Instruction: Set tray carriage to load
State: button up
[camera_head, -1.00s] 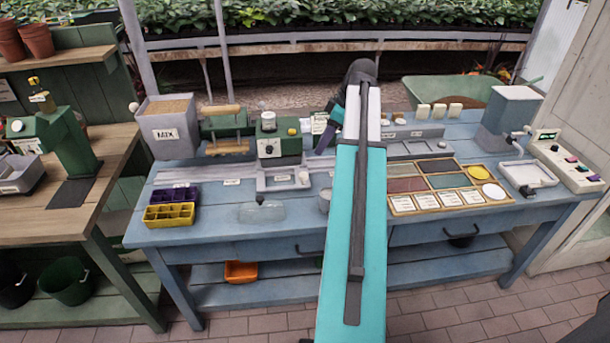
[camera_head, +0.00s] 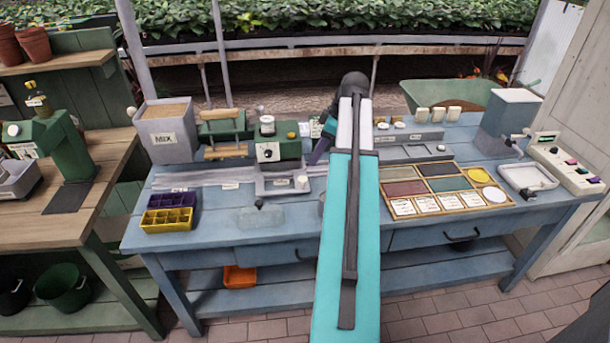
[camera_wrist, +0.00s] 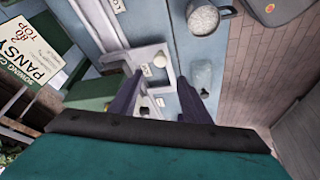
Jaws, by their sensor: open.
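The tray carriage (camera_head: 272,188) is a light grey frame on the blue bench, at the foot of the green machine (camera_head: 277,146). A pale round knob (camera_wrist: 159,60) stands on the grey carriage frame (camera_wrist: 170,84) in the wrist view. My gripper (camera_wrist: 160,78) is open, with its two dark purple fingers on either side of the space just below the knob in that picture. I see no contact with the knob. In the head view my arm hides part of the gripper and the bench behind it.
A grey MIX hopper (camera_head: 166,133) stands left of the machine. Purple and yellow cell trays (camera_head: 167,219) lie at the front left. A tray of coloured swatches (camera_head: 440,188) lies to the right. In the wrist view, a cup of white granules (camera_wrist: 203,17) and a PANSY packet (camera_wrist: 40,55) are close by.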

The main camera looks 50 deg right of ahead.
aim_at(302, 178)
jog(key=shift+p+x, duration=1.2)
jog(key=shift+x, duration=4.65)
jog(key=shift+c, duration=0.5)
grip_shut()
